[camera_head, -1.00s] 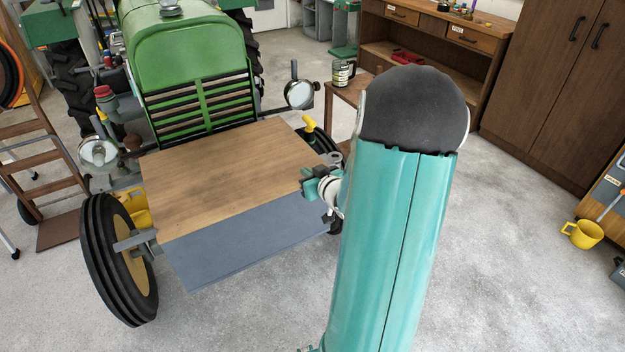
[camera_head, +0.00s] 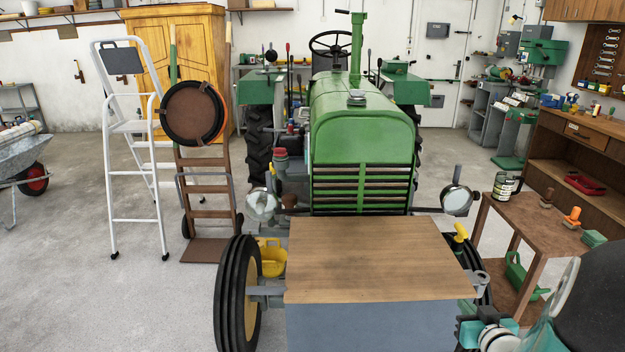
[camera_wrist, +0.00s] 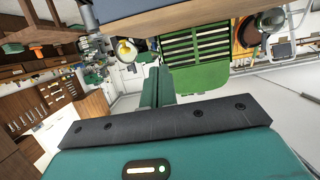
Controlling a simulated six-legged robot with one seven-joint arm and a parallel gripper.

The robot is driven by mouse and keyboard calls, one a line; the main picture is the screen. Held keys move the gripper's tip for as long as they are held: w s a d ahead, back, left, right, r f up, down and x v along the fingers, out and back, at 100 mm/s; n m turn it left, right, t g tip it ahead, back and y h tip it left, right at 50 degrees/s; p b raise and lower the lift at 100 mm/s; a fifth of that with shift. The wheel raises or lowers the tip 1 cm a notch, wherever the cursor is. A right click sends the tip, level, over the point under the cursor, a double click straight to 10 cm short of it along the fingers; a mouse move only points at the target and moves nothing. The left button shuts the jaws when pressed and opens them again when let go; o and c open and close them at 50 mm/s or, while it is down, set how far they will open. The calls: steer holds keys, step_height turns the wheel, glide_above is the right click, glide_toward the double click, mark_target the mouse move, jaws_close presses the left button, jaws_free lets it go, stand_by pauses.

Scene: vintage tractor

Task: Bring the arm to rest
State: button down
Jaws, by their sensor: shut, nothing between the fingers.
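My arm shows at the lower right of the head view, cut off by the picture's edge. My gripper (camera_head: 467,331) is beside the right end of a wood-topped grey box (camera_head: 385,262) at the front of the green tractor (camera_head: 362,135). It holds nothing. In the wrist view the teal gripper body fills the bottom, and the narrow teal fingers (camera_wrist: 157,84) stand together beyond a dark bar. The tractor's green grille (camera_wrist: 197,60) and the box's wooden edge (camera_wrist: 185,14) show near them.
A front tyre (camera_head: 238,295), a hand truck (camera_head: 207,200) and a white stepladder (camera_head: 135,150) are at the left.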

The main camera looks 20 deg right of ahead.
steer(key=w+a+r+g+h, duration=0.1)
steer(key=w+a+r+g, duration=0.1)
steer(key=a+r, duration=0.4)
steer(key=w+a+r+g, duration=0.2)
steer(key=a+r+g, duration=0.1)
steer(key=a, duration=0.4)
steer(key=s+a+r+n+g+y, duration=0.1)
steer(key=s+a, duration=0.4)
steer(key=a, duration=0.5)
steer(key=s+a+r+n+g+y, duration=0.2)
steer(key=s+a+y, duration=0.2)
steer(key=a, duration=0.6)
steer(key=shift+s+r, duration=0.2)
steer(key=shift+s, duration=1.05)
